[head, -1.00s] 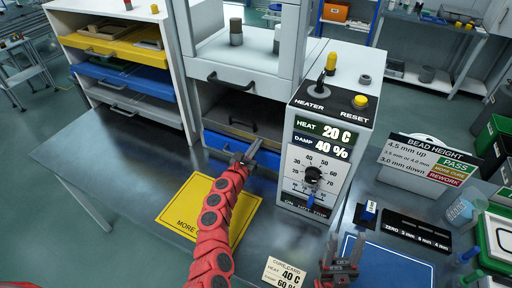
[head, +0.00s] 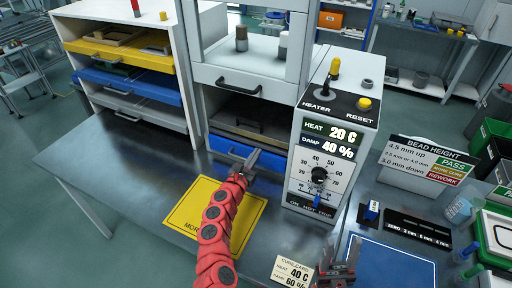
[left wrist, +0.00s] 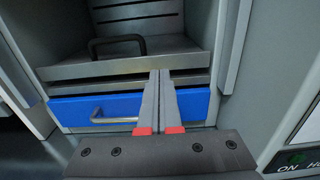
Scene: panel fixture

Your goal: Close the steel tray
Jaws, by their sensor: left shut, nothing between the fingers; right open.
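The steel tray (head: 238,129) sits in the lower opening of the white oven-like cabinet, above a blue drawer (head: 222,146). In the left wrist view, the steel tray (left wrist: 75,70) shows a bright front edge, with a black bar handle (left wrist: 117,43) behind it. The blue drawer front (left wrist: 65,112) with a silver handle lies below. My left gripper (head: 254,156) is shut and empty, in front of the opening; its fingertips (left wrist: 160,76) overlap the tray's edge in the wrist view, and I cannot tell whether they touch. My right gripper (head: 338,268) is open near the bottom of the head view.
The heater control box (head: 328,150) stands close to the right of the opening. A yellow mat (head: 190,205) lies on the bench in front. A rack (head: 120,65) with yellow, blue and grey trays stands left. A blue mat (head: 395,268) and bead gauge block (head: 415,232) are right.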

